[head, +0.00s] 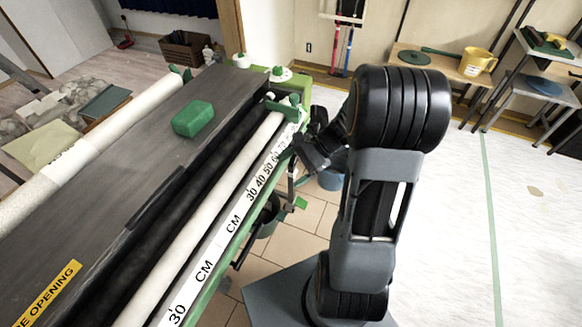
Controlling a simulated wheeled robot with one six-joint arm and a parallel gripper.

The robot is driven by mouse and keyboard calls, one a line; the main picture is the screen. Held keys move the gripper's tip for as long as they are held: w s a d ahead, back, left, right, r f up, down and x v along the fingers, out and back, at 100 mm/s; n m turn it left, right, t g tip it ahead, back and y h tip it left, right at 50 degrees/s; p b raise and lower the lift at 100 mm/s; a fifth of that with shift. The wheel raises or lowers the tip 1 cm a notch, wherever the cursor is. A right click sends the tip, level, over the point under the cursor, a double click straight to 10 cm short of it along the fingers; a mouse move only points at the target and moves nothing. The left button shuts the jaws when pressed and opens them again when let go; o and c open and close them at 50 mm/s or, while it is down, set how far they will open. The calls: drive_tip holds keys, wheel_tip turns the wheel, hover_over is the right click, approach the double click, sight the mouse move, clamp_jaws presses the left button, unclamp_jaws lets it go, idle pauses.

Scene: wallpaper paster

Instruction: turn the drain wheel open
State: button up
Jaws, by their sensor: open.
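The wallpaper paster (112,182) runs diagonally across the left, with a long dark bed, rollers and a centimetre scale along its right edge. I cannot make out the drain wheel for certain. A small green part (300,203) shows low beside the machine's right side, below my gripper. My gripper (308,148) is dark and open, at the machine's far right corner near the end of the scale. It partly hides that corner, and I cannot tell whether it touches anything. White knobs (280,73) on green mounts stand on the machine's far end.
A green block (194,118) lies on the bed. A dark green bucket (265,217) hangs or stands below the machine's right side. A wooden bench (440,63) with a yellow jug (476,64) stands at the back right. The white floor covering at right is clear.

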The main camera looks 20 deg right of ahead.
drive_tip(key=w+d+f+m+t+y+b, duration=0.35)
drive_tip(key=d+f+m+t, duration=0.25)
drive_tip(key=d+f+m, duration=0.25)
drive_tip(key=m+t+h, duration=0.2)
drive_tip(key=m+t, duration=0.4)
approach(296, 162)
drive_tip(key=b+x, duration=0.1)
drive_tip(key=x, duration=1.1)
drive_tip(key=shift+d, duration=0.1)
drive_tip(key=c, duration=0.9)
